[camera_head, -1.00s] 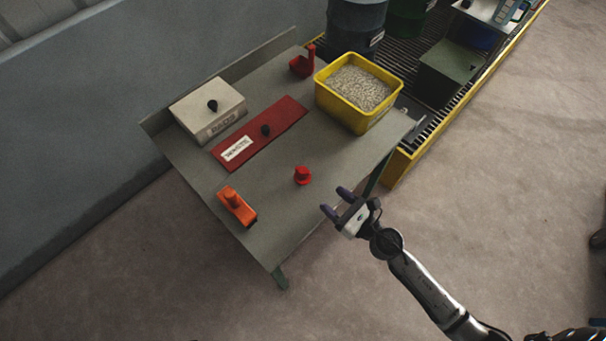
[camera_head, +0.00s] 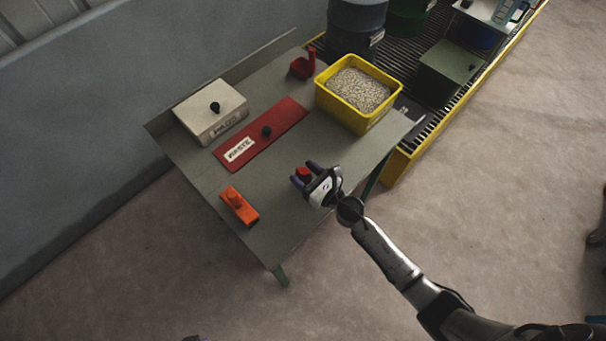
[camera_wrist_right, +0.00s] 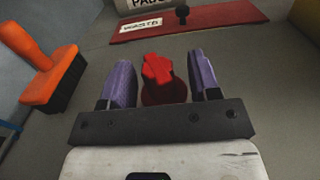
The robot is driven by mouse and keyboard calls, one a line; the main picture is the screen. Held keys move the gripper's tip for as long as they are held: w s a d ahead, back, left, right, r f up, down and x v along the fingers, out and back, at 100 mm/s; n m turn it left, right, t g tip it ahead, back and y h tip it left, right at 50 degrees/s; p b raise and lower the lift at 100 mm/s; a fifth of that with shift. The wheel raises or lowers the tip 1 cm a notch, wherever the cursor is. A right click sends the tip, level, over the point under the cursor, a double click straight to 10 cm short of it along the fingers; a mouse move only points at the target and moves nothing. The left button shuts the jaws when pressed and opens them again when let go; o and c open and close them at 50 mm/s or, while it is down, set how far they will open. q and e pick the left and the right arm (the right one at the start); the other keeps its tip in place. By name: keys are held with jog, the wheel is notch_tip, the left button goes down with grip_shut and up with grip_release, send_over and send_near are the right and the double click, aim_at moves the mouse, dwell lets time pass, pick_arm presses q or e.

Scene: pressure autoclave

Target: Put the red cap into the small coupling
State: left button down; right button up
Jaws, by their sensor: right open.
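The red cap (camera_head: 303,172) stands on the grey table toward its front right edge. In the right wrist view the red cap (camera_wrist_right: 158,78) shows a ridged top over a darker round base. My right gripper (camera_head: 304,174) is open, with its purple fingers on either side of the cap. In the right wrist view the fingers of my right gripper (camera_wrist_right: 162,85) show a gap to each side of the cap. My left gripper is not in view. I cannot identify the small coupling for certain in these views.
An orange-handled brush (camera_head: 238,206) lies at the table's front left. A red lid marked "WASTE" (camera_head: 280,128), a pale box (camera_head: 205,112), a yellow bin of pellets (camera_head: 395,92) and a red scoop-like item (camera_head: 302,66) stand farther back. The table top (camera_head: 225,180) is otherwise mostly clear.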

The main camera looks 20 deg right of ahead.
jog(key=shift+w+a, duration=0.2)
jog(key=shift+w, duration=0.05)
grip_shut()
dwell(0.4)
